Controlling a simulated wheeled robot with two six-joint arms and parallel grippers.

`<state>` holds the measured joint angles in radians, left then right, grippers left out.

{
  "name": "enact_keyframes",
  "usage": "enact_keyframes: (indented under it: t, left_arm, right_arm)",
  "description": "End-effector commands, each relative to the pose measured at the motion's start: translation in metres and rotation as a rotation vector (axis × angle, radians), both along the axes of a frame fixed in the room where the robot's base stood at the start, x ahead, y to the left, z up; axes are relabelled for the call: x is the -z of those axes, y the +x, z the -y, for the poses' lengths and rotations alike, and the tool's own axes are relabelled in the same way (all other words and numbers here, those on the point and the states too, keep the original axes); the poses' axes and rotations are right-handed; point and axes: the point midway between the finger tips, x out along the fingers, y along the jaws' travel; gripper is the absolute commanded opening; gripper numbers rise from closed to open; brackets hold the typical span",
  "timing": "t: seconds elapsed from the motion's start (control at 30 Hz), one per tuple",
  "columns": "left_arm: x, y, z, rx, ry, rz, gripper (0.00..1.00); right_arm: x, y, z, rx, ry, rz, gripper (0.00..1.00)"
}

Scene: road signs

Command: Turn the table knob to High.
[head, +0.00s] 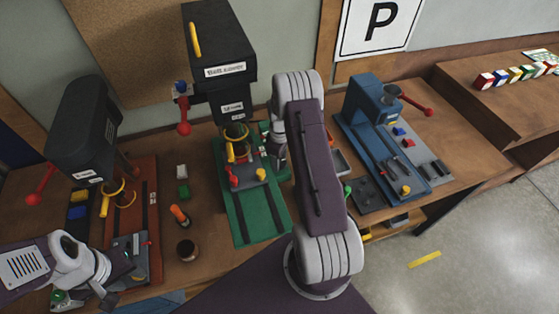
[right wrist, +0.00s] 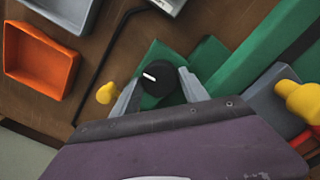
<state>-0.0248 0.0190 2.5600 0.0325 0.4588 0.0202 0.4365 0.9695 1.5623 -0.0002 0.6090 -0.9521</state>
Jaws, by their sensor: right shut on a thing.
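A round black knob (right wrist: 158,88) with a white pointer mark shows in the right wrist view, on a green base (right wrist: 207,62). The pointer mark lies toward the knob's left side and slightly up in that view. My right gripper (right wrist: 160,80) is shut on the knob, one grey finger on each side. In the head view my right gripper (head: 280,156) is beside the green machine (head: 242,212), and my arm hides the knob. No High label is readable. My left gripper (head: 112,281) is at the lower left, near the red-based machine (head: 149,205), its fingers unclear.
An orange tray (right wrist: 40,62) and a black hex key (right wrist: 104,52) lie near the knob. A blue drill press (head: 372,110) stands to the right. A screwdriver (head: 180,216) and a brown jar (head: 187,249) are left of the green machine. Several coloured blocks sit on the far-right bench (head: 480,118).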

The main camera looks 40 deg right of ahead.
Motion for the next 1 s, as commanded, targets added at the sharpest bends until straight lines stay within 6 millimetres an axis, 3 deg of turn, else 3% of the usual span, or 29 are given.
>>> enact_keyframes:
  t: [0.67, 0.7, 0.73, 1.0]
  left_arm:
    - [0.0025, 0.0000, 0.0000, 0.000, 0.000, 0.000, 0.36]
    - [0.0025, 0.0000, 0.0001, 0.000, 0.000, 0.000, 0.36]
    - [0.0025, 0.0000, 0.0000, 0.000, 0.000, 0.000, 0.36]
    - [0.0024, 0.0001, 0.0000, 0.000, 0.000, 0.000, 0.36]
  right_arm:
    - [0.0009, -0.0011, -0.0007, 0.055, 0.002, -0.003, 0.12]
    - [0.0009, -0.0011, -0.0007, 0.055, 0.002, -0.003, 0.63]
    - [0.0009, -0.0011, -0.0007, 0.055, 0.002, -0.003, 0.71]
    - [0.0009, -0.0010, -0.0012, 0.053, 0.003, -0.004, 0.73]
